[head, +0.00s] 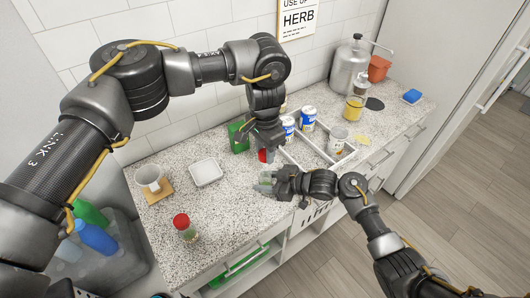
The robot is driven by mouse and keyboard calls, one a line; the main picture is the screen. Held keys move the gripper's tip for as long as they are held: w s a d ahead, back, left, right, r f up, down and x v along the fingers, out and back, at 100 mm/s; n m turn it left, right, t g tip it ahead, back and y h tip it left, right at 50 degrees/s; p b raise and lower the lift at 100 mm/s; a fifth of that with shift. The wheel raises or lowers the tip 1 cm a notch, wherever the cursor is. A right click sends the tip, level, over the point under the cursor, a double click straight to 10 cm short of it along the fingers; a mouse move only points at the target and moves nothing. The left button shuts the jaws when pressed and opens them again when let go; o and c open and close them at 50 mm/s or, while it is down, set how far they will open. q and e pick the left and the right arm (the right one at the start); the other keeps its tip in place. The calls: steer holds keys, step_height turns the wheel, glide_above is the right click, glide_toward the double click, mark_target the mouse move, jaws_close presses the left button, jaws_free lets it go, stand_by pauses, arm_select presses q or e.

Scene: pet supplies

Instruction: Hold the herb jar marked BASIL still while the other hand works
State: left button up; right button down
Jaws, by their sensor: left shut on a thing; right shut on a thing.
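A herb jar (266,177) with a greenish body is at the counter's front edge, mostly covered by my grippers; I cannot read its label. My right gripper (268,184) is shut on the jar's body from the right side. My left gripper (265,150) points down from above and is shut on the red lid (263,156) just over the jar. I cannot tell whether the lid touches the jar. A second jar with a red lid (182,220) stands upright at the front left of the counter; its label is not readable either.
A white divided crate (318,168) with cans (308,117) stands right of the grippers, and a green box (238,138) behind them. A steel canister (350,68) stands at back. The counter between dish and front jar is clear.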

steer(key=c, duration=0.7)
jaws_free()
arm_select(q)
step_height(320, 180, down, 3)
steer(key=b, duration=0.2)
steer(key=shift+r+b, duration=0.2)
steer(key=shift+b, duration=0.1)
arm_select(e)
steer(key=v, duration=1)
steer(key=shift+s+d, duration=0.1)
steer(key=shift+d, duration=0.3)
arm_select(q)
steer(key=shift+f, duration=0.1)
arm_select(e)
steer(key=shift+s+d+r, duration=0.25)
steer(key=shift+d+r, duration=0.05)
steer(key=shift+d, duration=0.15)
